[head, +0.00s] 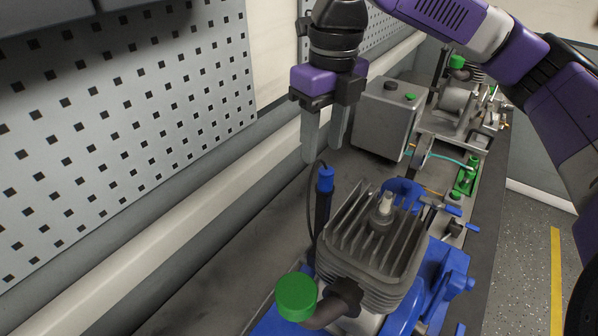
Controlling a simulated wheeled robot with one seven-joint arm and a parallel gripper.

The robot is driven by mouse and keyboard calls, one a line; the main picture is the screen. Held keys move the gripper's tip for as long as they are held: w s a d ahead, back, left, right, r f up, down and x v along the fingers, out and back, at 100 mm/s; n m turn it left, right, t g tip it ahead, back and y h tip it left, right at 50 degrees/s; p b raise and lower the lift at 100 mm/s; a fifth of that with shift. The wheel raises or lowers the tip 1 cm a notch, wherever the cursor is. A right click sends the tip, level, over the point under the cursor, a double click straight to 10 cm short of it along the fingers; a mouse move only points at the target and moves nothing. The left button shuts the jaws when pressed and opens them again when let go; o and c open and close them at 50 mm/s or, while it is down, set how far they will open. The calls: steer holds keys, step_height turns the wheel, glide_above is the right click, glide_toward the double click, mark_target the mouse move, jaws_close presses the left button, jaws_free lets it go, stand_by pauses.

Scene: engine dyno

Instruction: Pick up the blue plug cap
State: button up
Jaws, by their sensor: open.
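The blue plug cap (325,179) stands upright on top of a dark post beside the finned engine cylinder (372,240), on its left. A thin black cable loops along its left side. My gripper (322,154) points down with its two grey fingers apart and nothing between them. The fingertips appear just above the blue cap in the picture; I cannot tell the exact gap in depth. A bare spark plug (386,203) sticks up from the top of the cylinder.
A green round cap (296,296) sits on a pipe in front of the cylinder. A grey box (388,118) stands behind, with another engine rig (462,105) farther back. A perforated panel (130,120) and wall rail run along the left.

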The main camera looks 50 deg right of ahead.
mark_target(325, 170)
steer(key=shift+s+d+f, duration=0.1)
steer(key=shift+s+d, duration=0.15)
steer(key=shift+f, duration=0.35)
steer(key=shift+f+p, duration=0.7)
steer(key=shift+f, duration=2.7)
jaws_close()
